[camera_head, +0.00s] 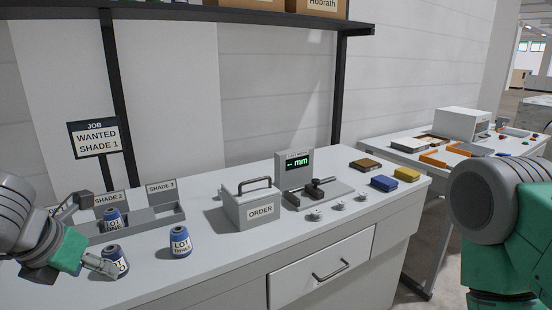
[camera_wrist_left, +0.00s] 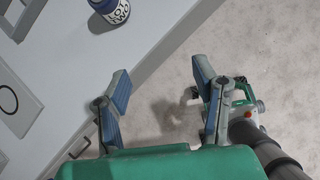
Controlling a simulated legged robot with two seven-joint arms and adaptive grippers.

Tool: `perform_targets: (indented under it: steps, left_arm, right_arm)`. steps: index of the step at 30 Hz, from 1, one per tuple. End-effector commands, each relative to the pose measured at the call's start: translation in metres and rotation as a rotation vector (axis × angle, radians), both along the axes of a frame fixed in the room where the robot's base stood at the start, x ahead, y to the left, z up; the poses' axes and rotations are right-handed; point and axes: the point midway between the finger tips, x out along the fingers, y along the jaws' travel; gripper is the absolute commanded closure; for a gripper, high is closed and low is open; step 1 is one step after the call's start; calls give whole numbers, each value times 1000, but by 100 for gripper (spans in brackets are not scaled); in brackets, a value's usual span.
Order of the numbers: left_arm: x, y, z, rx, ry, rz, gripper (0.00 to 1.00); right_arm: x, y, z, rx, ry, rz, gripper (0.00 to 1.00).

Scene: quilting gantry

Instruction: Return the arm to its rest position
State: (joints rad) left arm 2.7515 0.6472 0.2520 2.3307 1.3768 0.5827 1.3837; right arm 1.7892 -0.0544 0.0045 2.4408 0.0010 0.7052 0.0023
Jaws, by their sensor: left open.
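My left gripper (camera_head: 98,266) shows at the lower left of the head view, at the front edge of the bench. In the left wrist view my left gripper (camera_wrist_left: 162,80) has its fingers spread, with only floor between them. A blue spool with a LOT label (camera_head: 117,258) is partly hidden behind the gripper in the head view. In the left wrist view a blue spool labelled LOT TWO (camera_wrist_left: 110,10) stands on the bench, outside the fingers. My right arm is at the right edge of the head view; its gripper is out of sight.
Another blue spool (camera_head: 180,242) stands on the bench, and one (camera_head: 113,220) sits by the SHADE 2 rack. A shelf (camera_head: 190,14) hangs above the bench.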

Motion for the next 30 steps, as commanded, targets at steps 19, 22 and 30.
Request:
perform_targets:
  steps: [19,22,30]
  left_arm:
    - [-53,13,-162,689,224,-1040,46]
    - [-81,9,-208,821,279,-1430,46]
    - [-198,-23,-318,936,160,-2658,46]
  right_arm:
    - [0,0,-13,0,0,0,60]
    - [0,0,-17,0,0,0,60]
    - [0,0,-27,0,0,0,60]
